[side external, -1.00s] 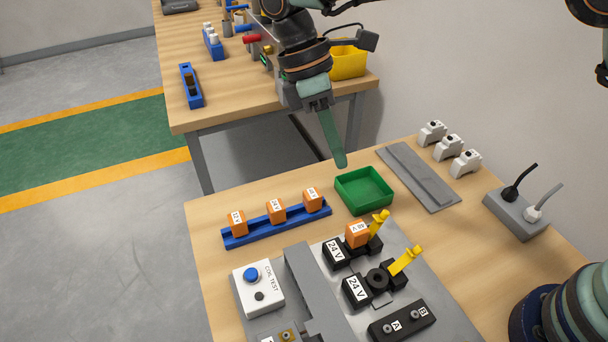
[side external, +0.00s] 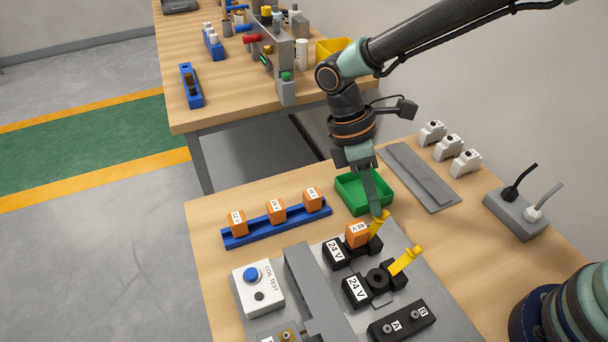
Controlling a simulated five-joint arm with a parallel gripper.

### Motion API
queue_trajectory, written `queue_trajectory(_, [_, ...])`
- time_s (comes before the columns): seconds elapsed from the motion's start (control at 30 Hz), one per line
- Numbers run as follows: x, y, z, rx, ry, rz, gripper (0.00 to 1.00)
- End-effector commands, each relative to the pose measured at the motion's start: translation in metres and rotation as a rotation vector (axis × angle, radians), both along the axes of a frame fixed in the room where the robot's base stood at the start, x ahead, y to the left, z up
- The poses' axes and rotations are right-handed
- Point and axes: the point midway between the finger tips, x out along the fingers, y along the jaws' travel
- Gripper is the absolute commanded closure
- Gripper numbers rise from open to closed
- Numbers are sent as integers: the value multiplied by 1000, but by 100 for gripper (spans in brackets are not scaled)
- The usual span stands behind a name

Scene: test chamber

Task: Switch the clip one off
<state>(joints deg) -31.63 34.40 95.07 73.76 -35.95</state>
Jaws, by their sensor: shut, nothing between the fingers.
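Two black sockets marked 24 V stand on the grey plate in the side external view, each with a yellow clip. The far clip (side external: 376,228) stands up beside an orange block (side external: 356,236) seated in the far socket (side external: 336,252). The near clip (side external: 404,262) leans up to the right at the near socket (side external: 357,292), which has a round black part and no orange block. My gripper (side external: 376,212) is shut and empty, pointing down with its tip at the top of the far clip. I cannot tell whether they touch. Which clip is number one is not readable.
A green tray (side external: 345,196) lies just behind my gripper. A blue rail (side external: 250,237) with orange blocks is at left. A white box with a blue button (side external: 251,275), a black A/B block (side external: 402,322) and a grey ridge (side external: 300,280) are near the sockets. A power strip (side external: 512,212) is at right.

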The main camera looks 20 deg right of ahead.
Motion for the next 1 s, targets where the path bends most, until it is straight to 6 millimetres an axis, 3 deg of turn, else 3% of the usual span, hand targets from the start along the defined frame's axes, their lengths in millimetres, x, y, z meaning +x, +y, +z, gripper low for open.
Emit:
queue_trajectory(0.3, [0, -2, 0, 11, -9, 6, 100])
queue_trajectory(0.6, [0, -30, -7, 63, -34, 26, 100])
queue_trajectory(1.0, [0, -30, -8, 64, -33, 27, 100])
